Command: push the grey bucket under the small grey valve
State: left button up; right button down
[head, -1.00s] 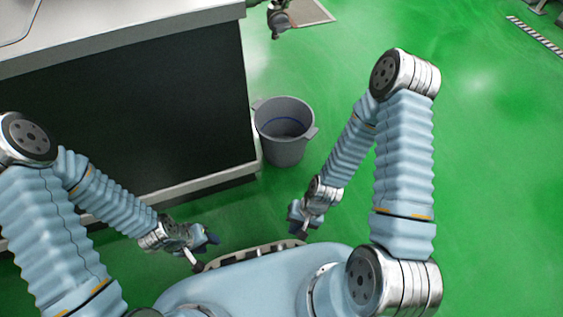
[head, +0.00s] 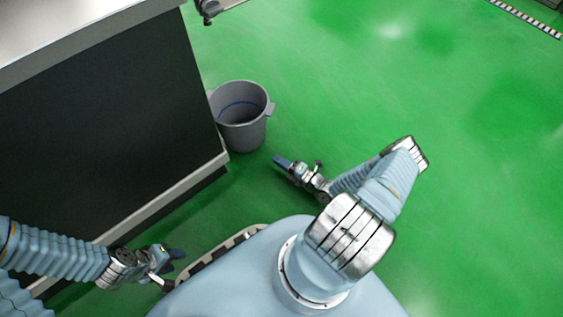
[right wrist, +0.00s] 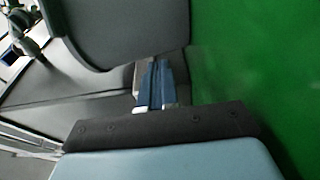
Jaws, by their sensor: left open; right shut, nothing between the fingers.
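The grey bucket (head: 240,128) stands upright on the green floor in the head view, close to the corner of the dark counter. Its near wall also shows large in the right wrist view (right wrist: 125,28). My right gripper (head: 282,162) is shut and empty, low to the floor, just to the near right of the bucket; its blue fingers (right wrist: 155,85) point towards the bucket in the right wrist view. I cannot tell whether they touch it. My left gripper (head: 176,268) is open and empty by the front of my base, far from the bucket. A grey valve-like fitting (head: 208,10) is partly visible at the top edge.
The dark counter (head: 100,120) with a pale top fills the left side, its base edge beside the bucket. The green floor (head: 400,90) to the right and beyond the bucket is clear. A striped strip (head: 525,18) lies at the top right.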

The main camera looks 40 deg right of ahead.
aim_at(258, 140)
jog(key=x, duration=0.5)
jog(key=shift+w+a+f+b, duration=0.1)
jog(key=shift+w+a+b, duration=0.1)
jog(key=shift+w+b, duration=0.15)
jog(key=w, duration=0.1)
jog(key=w+d+b, duration=0.1)
jog(key=w, duration=0.1)
jog(key=shift+d, duration=0.2)
jog(key=shift+w+d, duration=0.2)
jog(key=shift+w, duration=0.2)
pick_arm(q)
jog(key=shift+f, duration=0.95)
